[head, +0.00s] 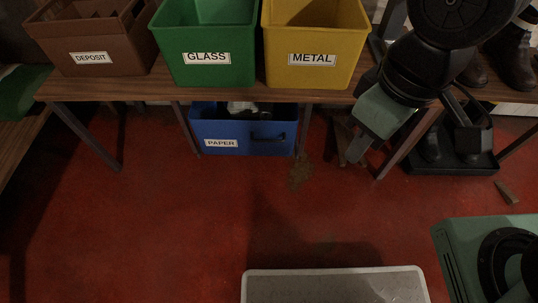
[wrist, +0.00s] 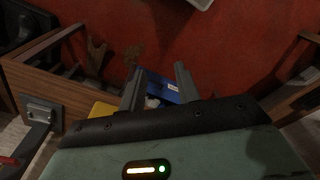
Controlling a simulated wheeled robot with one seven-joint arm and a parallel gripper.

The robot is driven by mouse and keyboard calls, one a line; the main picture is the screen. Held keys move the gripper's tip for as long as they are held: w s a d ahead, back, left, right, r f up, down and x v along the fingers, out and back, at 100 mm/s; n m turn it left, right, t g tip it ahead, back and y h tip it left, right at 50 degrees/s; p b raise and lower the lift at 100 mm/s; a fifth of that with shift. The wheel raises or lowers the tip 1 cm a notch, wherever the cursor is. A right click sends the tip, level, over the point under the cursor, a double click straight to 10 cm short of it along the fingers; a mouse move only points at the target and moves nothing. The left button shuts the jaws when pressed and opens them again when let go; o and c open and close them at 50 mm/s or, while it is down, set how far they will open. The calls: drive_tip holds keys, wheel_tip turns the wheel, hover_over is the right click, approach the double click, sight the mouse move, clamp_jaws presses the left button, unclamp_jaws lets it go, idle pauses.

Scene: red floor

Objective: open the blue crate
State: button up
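The blue crate (head: 272,146) stands on the floor under the table, with a "PAPER" label and a dark handle on its front. It looks open at the top, with something whitish and dark inside; the table edge partly covers its upper part. My gripper (head: 356,153) points downward to the right of the crate, near the table's front edge, and is apart from it. In the wrist view, the two fingers of my gripper (wrist: 159,84) stand apart with nothing held. Part of the blue crate (wrist: 169,92) shows between and beyond them.
The wooden table (head: 130,88) carries a brown "DEPOSIT" bin (head: 125,55), a green "GLASS" bin (head: 178,65) and a yellow "METAL" bin (head: 340,73). Table legs stand on both sides of the crate. A black tray (head: 450,165) with boots lies right.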

drive_tip(key=w+a+f+n+t+y+b, duration=0.1)
drive_tip(key=w+f+n+t+y+b, duration=0.35)
drive_tip(key=w+f, duration=0.8)
drive_tip(key=w+a+f+n+t+y+b, duration=0.1)
drive_tip(key=w+f+n+b, duration=0.65)
drive_tip(key=w+f, duration=0.5)
drive_tip(key=n+y+b, duration=0.5)
drive_tip(key=n+y, duration=0.4)
approach(269, 141)
drive_tip(key=shift+t, duration=0.45)
drive_tip(key=b+x, duration=0.2)
drive_tip(key=x, duration=0.1)
drive_tip(key=b+x, duration=0.2)
drive_tip(key=x, duration=0.1)
drive_tip(key=f+b+x, duration=0.1)
drive_tip(key=b+x, duration=0.2)
drive_tip(key=shift+w+a+r+b, duration=0.1)
drive_tip(key=shift+w+a+b, duration=0.2)
drive_tip(key=shift+a, duration=0.3)
drive_tip(key=shift+s, duration=0.1)
clamp_jaws()
